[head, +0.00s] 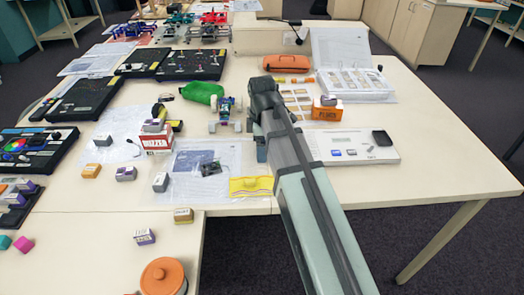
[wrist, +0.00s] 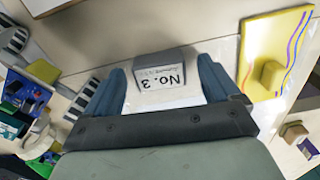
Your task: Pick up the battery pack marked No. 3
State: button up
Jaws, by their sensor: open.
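The battery pack marked No. 3 (wrist: 160,85) shows in the wrist view, a small block with a grey top and a white face with upside-down lettering. My gripper (wrist: 162,68) is open, with one blue finger on each side of the pack. Gaps show between the fingers and the pack, so it is not clamped. In the head view my gripper (head: 262,148) is low over the table, right of a small wheeled model (head: 226,112). The pack cannot be made out there, behind my arm.
A yellow piece with wavy lines (wrist: 272,45) lies right of the pack in the wrist view. In the head view, several similar small blocks stand left, near a red buzzer box (head: 155,142). The table's right end (head: 450,165) is clear.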

jog(key=shift+f, duration=0.3)
jog(key=shift+c, duration=0.3)
jog(key=c, duration=1.1)
